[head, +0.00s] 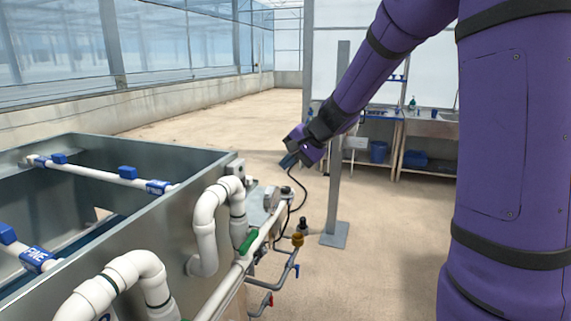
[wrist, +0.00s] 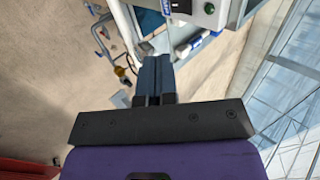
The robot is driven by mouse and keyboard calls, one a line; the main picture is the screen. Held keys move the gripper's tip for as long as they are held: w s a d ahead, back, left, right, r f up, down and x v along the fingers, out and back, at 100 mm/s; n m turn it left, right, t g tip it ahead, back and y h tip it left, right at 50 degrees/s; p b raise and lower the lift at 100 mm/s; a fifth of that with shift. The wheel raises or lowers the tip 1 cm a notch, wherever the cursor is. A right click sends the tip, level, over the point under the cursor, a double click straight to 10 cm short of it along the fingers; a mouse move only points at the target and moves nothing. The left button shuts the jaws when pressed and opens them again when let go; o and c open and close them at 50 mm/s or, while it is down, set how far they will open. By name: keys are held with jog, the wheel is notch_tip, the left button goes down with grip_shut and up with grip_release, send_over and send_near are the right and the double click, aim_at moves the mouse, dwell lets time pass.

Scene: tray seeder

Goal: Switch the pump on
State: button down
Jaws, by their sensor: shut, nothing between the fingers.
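In the wrist view the grey box (wrist: 205,14) is cut by the top edge and carries a round green button (wrist: 209,8). My gripper (head: 288,161) is to the right of the box in the head view, apart from it. Its dark fingers (wrist: 153,64) are shut with nothing between them and point toward the tank side in the wrist view. The pump itself is not clearly identifiable; grey fittings (head: 270,197) sit beside the pipe.
The metal tank (head: 165,152) fills the left, with white pipes (head: 205,222) on its side. A green-handled valve (head: 249,242) and smaller taps stick out at right. A grey post (head: 337,190) stands behind my gripper. Open floor lies right of the tank.

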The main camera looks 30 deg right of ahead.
aim_at(246, 190)
jog(key=shift+s+d+f, duration=0.1)
jog(key=shift+d+f, duration=0.05)
jog(key=shift+f, duration=0.45)
dwell(0.6)
jog(key=w+a+r+x, duration=0.1)
jog(key=r+x, duration=0.1)
jog(key=x, duration=1.1)
jog(key=shift+w+a, duration=0.2)
jog(key=shift+a, duration=0.1)
jog(key=shift+w+a+f, duration=0.1)
jog(key=shift+w+f, duration=0.05)
